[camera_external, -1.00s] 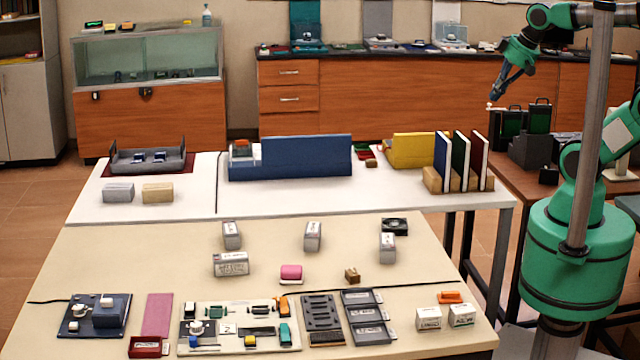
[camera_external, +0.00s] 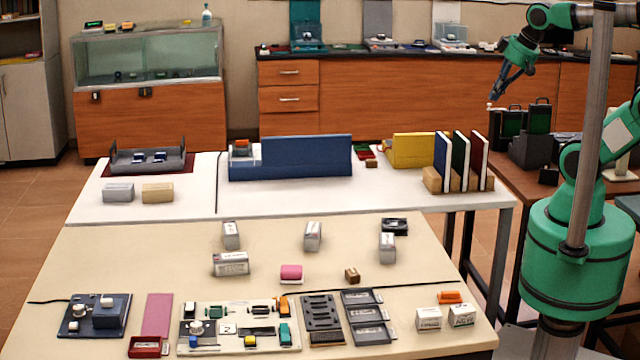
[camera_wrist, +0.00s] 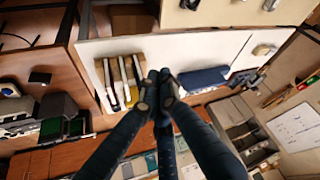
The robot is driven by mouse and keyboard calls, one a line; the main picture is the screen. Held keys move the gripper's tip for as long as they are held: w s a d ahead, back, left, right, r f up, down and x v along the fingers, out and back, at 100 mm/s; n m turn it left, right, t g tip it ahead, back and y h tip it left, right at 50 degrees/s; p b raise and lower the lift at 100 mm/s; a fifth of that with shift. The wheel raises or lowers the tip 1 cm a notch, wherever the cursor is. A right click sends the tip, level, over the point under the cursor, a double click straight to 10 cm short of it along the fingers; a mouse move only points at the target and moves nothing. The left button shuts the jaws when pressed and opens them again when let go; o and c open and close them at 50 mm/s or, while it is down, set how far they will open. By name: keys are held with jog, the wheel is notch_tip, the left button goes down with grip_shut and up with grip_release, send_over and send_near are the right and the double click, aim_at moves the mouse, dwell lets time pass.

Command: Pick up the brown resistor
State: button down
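A small brown block-like part (camera_external: 352,275), which looks like the brown resistor, sits on the near beige table, right of a pink part. Another small brown piece (camera_external: 371,163) lies on the far white table beside the yellow holder; I cannot tell what it is. My gripper (camera_external: 494,97) is raised at the upper right, pointing down and left, far from both and touching nothing visible. Neither brown piece is clearly identifiable there.
The pink part (camera_external: 291,272) and several grey-white boxes (camera_external: 231,264) stand on the near table. Trays and a parts board (camera_external: 240,341) line its front. Upright books (camera_external: 461,163) stand at the white table's right end. Bare tabletop (camera_external: 415,270) lies right of the brown block.

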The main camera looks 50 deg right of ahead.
jog(key=c, duration=1.1)
grip_release()
